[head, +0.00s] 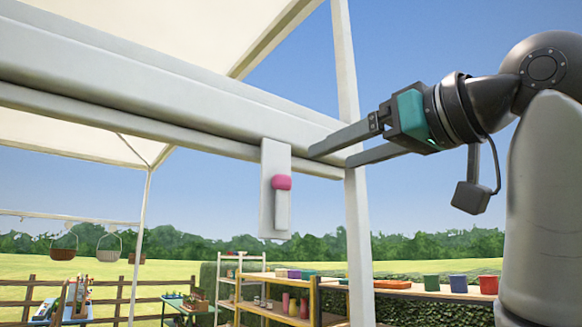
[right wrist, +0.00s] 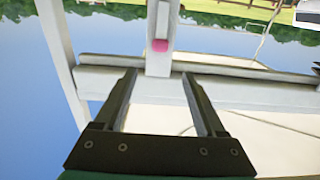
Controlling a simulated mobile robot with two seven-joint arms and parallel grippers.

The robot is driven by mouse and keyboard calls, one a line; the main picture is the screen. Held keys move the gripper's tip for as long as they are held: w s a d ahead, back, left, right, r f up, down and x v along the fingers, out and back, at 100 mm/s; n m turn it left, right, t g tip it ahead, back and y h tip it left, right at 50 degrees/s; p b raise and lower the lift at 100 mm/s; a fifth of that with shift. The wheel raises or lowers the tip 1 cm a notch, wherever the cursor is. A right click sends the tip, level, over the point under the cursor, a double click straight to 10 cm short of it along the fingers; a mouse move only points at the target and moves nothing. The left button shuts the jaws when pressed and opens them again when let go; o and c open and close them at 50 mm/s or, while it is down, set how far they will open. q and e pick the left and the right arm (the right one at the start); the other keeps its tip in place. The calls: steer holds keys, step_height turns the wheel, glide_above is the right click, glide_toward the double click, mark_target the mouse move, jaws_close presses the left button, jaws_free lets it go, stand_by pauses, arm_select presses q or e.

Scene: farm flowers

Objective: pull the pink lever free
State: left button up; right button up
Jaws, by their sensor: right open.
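The pink lever (head: 282,182) is a short rounded knob on a pale upright plate (head: 267,215) that hangs from the white canopy beam (head: 200,95). In the right wrist view the pink lever (right wrist: 160,46) shows beyond the fingertips, roughly midway between them. My right gripper (head: 328,155) is open and empty, to the right of the lever and a little higher in the head view. In the right wrist view its two dark fingers (right wrist: 160,74) are spread wide, apart from the lever. My left gripper is not in view.
A white post (head: 357,220) stands just right of the plate, close to my right fingers. Below are wooden shelves with pots (head: 290,300) and a ledge with coloured pots (head: 458,284). Hanging baskets (head: 109,250) are far left. Open air lies between gripper and lever.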

mark_target(286, 175)
steer(key=p+x, duration=0.4)
steer(key=x, duration=0.7)
steer(key=shift+w+a, duration=0.25)
steer(key=shift+w, duration=0.05)
steer(key=shift+c, duration=0.2)
jaws_close()
stand_by(0.7)
